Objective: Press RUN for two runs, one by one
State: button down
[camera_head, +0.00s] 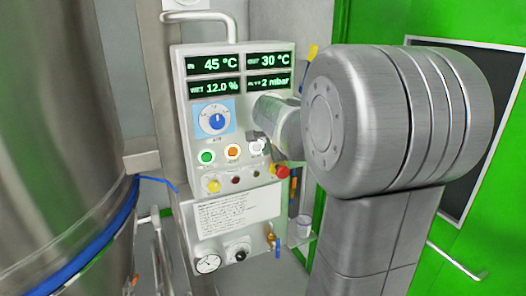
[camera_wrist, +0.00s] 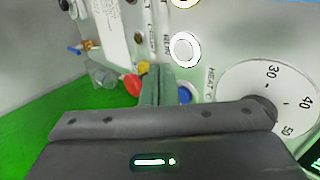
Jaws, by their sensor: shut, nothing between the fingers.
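The grey control panel (camera_head: 180,115) stands in the middle of the head view, with a row of green (camera_head: 207,156), orange (camera_head: 232,152) and white (camera_head: 257,147) buttons below a dial. A blue button (camera_wrist: 184,95) shows close to my gripper (camera_wrist: 155,80). My gripper is shut and empty, its tips at the right end of the button row. I cannot tell whether they touch the panel.
A red knob (camera_head: 282,171) sits just below my gripper, and a yellow button (camera_head: 213,186) is at lower left. A large steel vessel (camera_head: 55,150) stands at left.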

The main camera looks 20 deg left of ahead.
jog(key=b+v, duration=0.1)
jog(key=v, duration=0.7)
jog(key=shift+w, duration=0.1)
